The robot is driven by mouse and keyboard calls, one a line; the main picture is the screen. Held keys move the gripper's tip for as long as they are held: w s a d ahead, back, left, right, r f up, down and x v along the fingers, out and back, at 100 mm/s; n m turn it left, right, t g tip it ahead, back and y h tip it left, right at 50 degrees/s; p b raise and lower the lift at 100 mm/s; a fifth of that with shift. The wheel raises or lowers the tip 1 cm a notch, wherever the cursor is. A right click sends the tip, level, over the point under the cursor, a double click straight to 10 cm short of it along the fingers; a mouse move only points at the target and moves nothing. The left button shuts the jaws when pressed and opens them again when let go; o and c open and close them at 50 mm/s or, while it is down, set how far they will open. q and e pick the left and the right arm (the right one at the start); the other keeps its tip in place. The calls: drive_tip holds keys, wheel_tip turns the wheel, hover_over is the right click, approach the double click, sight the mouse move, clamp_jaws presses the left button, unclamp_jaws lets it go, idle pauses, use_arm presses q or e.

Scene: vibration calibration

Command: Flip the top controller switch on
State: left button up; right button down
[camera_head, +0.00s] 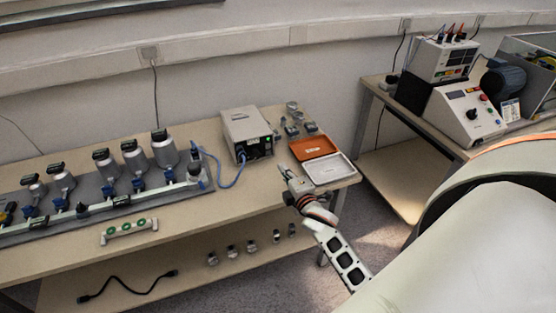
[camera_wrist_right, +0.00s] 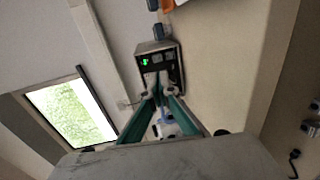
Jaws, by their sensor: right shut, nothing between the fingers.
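The controller (camera_head: 245,130) is a light grey box with a dark front panel, standing on the workbench near the wall. In the right wrist view the controller (camera_wrist_right: 157,58) shows its panel with a small green display and lighter sockets or switches. I cannot tell the top switch or its position at this size. My right gripper (camera_head: 283,169) is in front of the controller and to its right, apart from it in the head view. In the wrist view its fingertips (camera_wrist_right: 160,88) meet, empty, and overlap the lower panel. My left gripper is not in view.
An orange tray (camera_head: 314,147) and a white tray (camera_head: 329,169) lie right of the controller. A blue cable (camera_head: 232,184) runs from the controller to a rail of several metal cylinders (camera_head: 165,148) at the left. A second bench (camera_head: 397,182) with instruments stands at the right.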

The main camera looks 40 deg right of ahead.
drive_tip(key=shift+s+a+f, duration=0.1)
drive_tip(key=shift+s+a, duration=0.05)
drive_tip(key=shift+s, duration=0.35)
drive_tip(key=shift+s+a+f, duration=0.1)
drive_tip(key=shift+s, duration=0.35)
drive_tip(key=shift+r, duration=0.1)
drive_tip(key=s+a+m+g, duration=0.3)
drive_tip(key=s+m+g, duration=0.15)
drive_tip(key=s, duration=0.85)
drive_tip(key=s+a+m+g, duration=0.3)
drive_tip(key=s+m+g, duration=0.15)
drive_tip(key=s, duration=0.85)
drive_tip(key=w+a+f+m+t+y, duration=0.2)
drive_tip(key=a+f+y, duration=0.4)
drive_tip(key=a+f, duration=0.7)
drive_tip(key=shift+a+t+y, duration=0.3)
drive_tip(key=shift+a+t, duration=0.5)
drive_tip(key=shift+a, duration=0.55)
